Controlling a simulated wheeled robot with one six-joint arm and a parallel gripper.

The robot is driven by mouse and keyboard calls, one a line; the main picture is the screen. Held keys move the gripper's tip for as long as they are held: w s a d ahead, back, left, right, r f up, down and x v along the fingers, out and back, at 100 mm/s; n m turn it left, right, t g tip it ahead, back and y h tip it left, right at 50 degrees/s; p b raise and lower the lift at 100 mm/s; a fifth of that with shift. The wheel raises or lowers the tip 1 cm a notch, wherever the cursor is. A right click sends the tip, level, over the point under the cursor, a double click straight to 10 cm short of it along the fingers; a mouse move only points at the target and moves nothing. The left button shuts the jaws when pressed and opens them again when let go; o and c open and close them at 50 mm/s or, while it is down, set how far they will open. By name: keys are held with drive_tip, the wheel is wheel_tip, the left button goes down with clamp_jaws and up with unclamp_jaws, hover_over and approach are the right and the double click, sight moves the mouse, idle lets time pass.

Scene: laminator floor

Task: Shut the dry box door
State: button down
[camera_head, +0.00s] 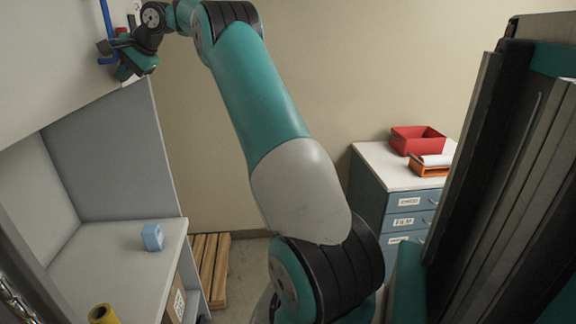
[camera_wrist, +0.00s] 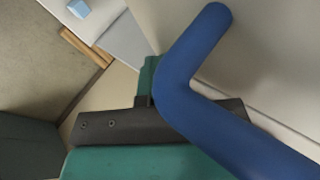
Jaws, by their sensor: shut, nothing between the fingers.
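The dry box door (camera_head: 45,60) is a pale panel at the upper left of the head view. It is raised, and the box's opening below it is uncovered. Its blue bar handle (camera_head: 104,18) is at the door's right end; the handle (camera_wrist: 210,115) also crosses the wrist view close up, with a bend. My gripper (camera_head: 122,70) is at the handle's lower end, shut and empty. In the wrist view my gripper (camera_wrist: 149,75) lies beside and partly behind the handle; contact cannot be told. The box interior (camera_head: 105,160) has grey walls.
A light blue block (camera_head: 152,237) and a yellow spool (camera_head: 103,314) stand on the pale surface below the door. A wooden pallet (camera_head: 210,265) lies on the floor. A drawer cabinet (camera_head: 395,190) with a red tray (camera_head: 417,140) and an orange tray (camera_head: 428,168) stands at right.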

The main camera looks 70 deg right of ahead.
drive_tip(key=shift+w+a+r, duration=0.25)
drive_tip(key=shift+a+r, duration=0.05)
drive_tip(key=shift+r, duration=0.05)
drive_tip(key=v, duration=1.2)
drive_tip(key=shift+s+d+f, duration=0.3)
drive_tip(key=shift+f, duration=0.05)
